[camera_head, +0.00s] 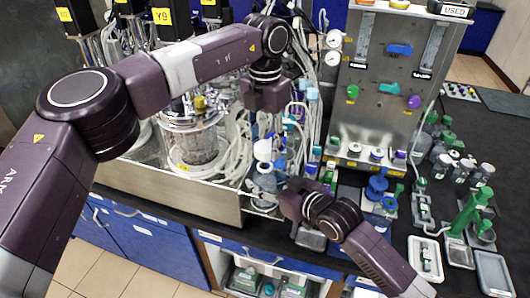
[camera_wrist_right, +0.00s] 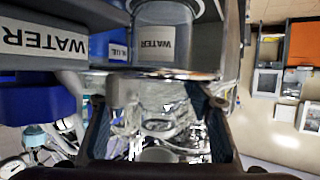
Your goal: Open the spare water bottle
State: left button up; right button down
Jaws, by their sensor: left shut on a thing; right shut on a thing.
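The spare water bottle appears to be the grey-blue bottle (camera_head: 262,184) at the front edge of the bench, partly hidden by my grippers. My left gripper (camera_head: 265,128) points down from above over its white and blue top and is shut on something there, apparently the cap. The exact contact is hidden. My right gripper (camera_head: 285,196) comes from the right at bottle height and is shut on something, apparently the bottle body. In the right wrist view, the right gripper's fingers (camera_wrist_right: 158,118) are apart on either side of a blurred, clear shape.
A steel tray (camera_head: 170,198) with a glass bioreactor vessel (camera_head: 195,145) and tubing stands left. A steel panel (camera_head: 385,85) stands behind. Several bottles and small trays crowd the right bench. The right wrist view shows upside-down WATER labels on a left container (camera_wrist_right: 40,38) and a middle one (camera_wrist_right: 160,30).

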jog(key=c, duration=0.9)
grip_release()
jog(key=shift+f, duration=0.15)
jog(key=shift+o, duration=0.2)
